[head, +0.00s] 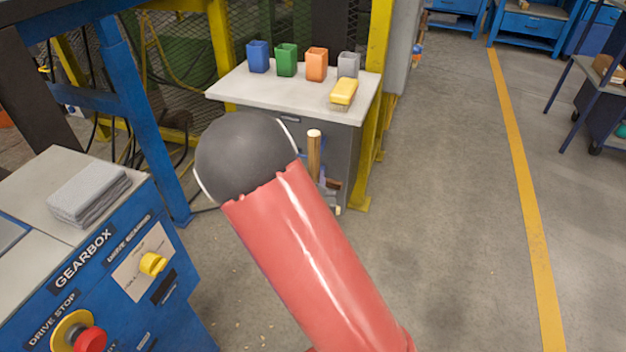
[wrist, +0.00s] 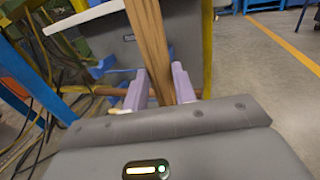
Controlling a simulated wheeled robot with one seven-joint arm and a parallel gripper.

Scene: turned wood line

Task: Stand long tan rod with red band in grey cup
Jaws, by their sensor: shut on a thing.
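The grey cup (head: 348,65) stands at the right end of a row of cups on a light bench top. A wooden rod (head: 314,155) with a pale top end stands roughly upright in front of the bench, just past my arm. In the wrist view the rod (wrist: 150,45) runs up between the two pale fingers of my gripper (wrist: 160,82), which is shut on it. No red band can be made out on the visible part. In the head view my arm hides most of the gripper and part of the rod. The rod is apart from the cup.
Blue (head: 258,57), green (head: 287,60) and orange (head: 316,64) cups stand left of the grey one. A yellow brush-like block (head: 343,92) lies in front of it. The bench (head: 235,88) stands between yellow posts; clear floor lies to the right.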

